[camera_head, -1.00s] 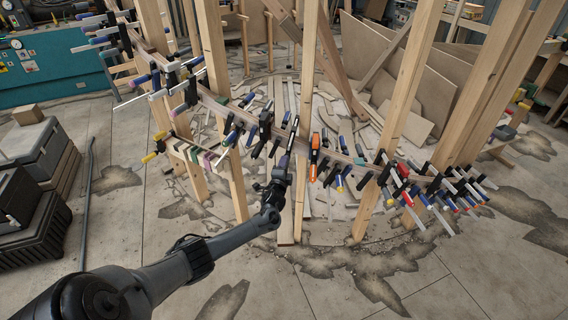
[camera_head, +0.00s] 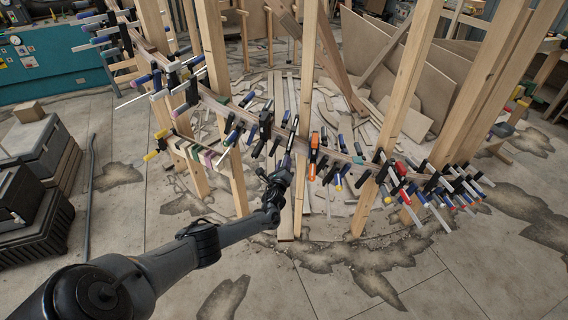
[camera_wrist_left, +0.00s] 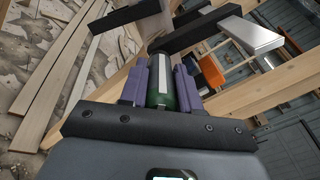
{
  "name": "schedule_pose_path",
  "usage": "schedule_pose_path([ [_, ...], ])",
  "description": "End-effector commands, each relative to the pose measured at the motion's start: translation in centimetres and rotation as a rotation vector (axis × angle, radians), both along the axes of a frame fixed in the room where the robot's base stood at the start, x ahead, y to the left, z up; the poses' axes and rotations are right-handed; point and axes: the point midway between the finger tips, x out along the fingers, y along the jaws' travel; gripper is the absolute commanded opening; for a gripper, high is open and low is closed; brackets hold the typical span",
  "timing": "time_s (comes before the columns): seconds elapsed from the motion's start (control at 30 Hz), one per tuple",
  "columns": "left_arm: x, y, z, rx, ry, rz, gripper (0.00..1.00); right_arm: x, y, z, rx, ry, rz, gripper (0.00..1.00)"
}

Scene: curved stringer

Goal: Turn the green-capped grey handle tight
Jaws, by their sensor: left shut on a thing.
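The grey handle (camera_wrist_left: 165,70) with its green cap (camera_wrist_left: 161,100) stands between the two purple fingers of my left gripper (camera_wrist_left: 162,84) in the left wrist view. The fingers are shut on it, one on each side. Beyond the handle are the black bar and pale metal jaw of a clamp. In the head view my left gripper (camera_head: 281,174) is at the near side of the curved stringer (camera_head: 228,112), left of an orange clamp (camera_head: 313,155). The handle is too small to make out clearly there. My right gripper is in neither view.
Many clamps line the stringer on both sides, with a dense cluster (camera_head: 445,187) at the right. Upright wooden posts (camera_head: 236,165) stand along it. Loose boards lie behind. Black cases (camera_head: 38,150) stand at the left. The near floor is mostly clear.

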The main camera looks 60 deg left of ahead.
Motion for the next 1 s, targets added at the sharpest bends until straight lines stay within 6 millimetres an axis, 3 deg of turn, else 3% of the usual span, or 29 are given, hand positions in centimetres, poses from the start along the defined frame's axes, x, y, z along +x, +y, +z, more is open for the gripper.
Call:
schedule_pose_path([
  [0.6, 0.2, 0.0, 0.4, 0.378, 0.389, 0.002, 0.01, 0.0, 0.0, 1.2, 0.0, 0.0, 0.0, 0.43],
  [1.0, 0.2, -0.1, 0.3, 0.495, 0.511, 0.002, 0.01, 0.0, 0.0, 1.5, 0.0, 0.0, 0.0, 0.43],
])
